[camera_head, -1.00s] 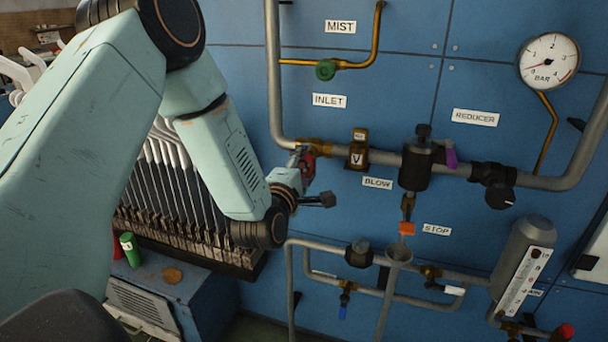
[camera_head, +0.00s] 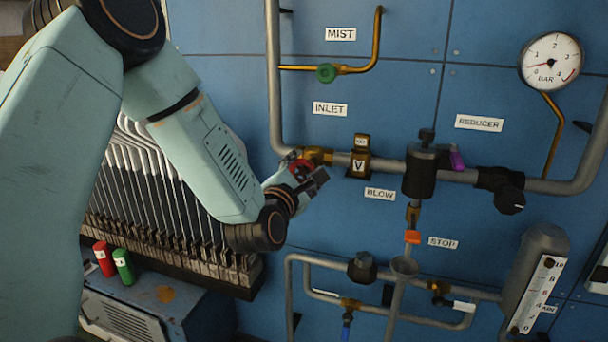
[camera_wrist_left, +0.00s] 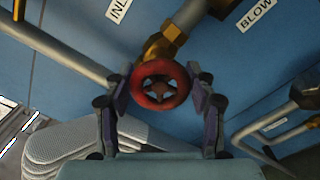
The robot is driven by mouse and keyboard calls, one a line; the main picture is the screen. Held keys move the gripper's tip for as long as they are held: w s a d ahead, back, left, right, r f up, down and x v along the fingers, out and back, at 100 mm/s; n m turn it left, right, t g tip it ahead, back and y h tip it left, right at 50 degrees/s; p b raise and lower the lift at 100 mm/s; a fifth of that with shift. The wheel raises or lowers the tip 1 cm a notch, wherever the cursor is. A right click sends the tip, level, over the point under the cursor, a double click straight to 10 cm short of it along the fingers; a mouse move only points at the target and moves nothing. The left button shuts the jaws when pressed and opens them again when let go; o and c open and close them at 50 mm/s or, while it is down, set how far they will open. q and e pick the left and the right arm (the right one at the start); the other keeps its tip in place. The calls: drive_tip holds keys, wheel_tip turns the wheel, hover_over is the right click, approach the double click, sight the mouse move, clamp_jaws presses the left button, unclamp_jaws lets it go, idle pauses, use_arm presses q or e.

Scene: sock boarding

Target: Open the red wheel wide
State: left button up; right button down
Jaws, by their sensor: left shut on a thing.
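The red wheel (camera_wrist_left: 160,85) sits on a brass valve (camera_wrist_left: 165,42) in the left wrist view. My left gripper (camera_wrist_left: 163,95) has one finger on each side of the wheel and is shut on its rim. In the head view the red wheel (camera_head: 300,170) shows only in part, at the brass fitting below the INLET label. My left gripper (camera_head: 305,178) covers the rest of it. My right gripper is not in view.
A green wheel (camera_head: 326,73) is on the MIST branch above. A pressure gauge (camera_head: 551,62) is at the upper right. A rack of grey boards (camera_head: 165,200) stands left of the panel. Red (camera_head: 104,259) and green (camera_head: 123,267) cylinders stand below it.

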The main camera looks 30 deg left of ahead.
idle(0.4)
use_arm(q)
drive_tip(key=o, duration=1.2)
drive_tip(key=v, duration=0.7)
drive_tip(key=shift+s, duration=0.25)
drive_tip(key=shift+d, duration=0.1)
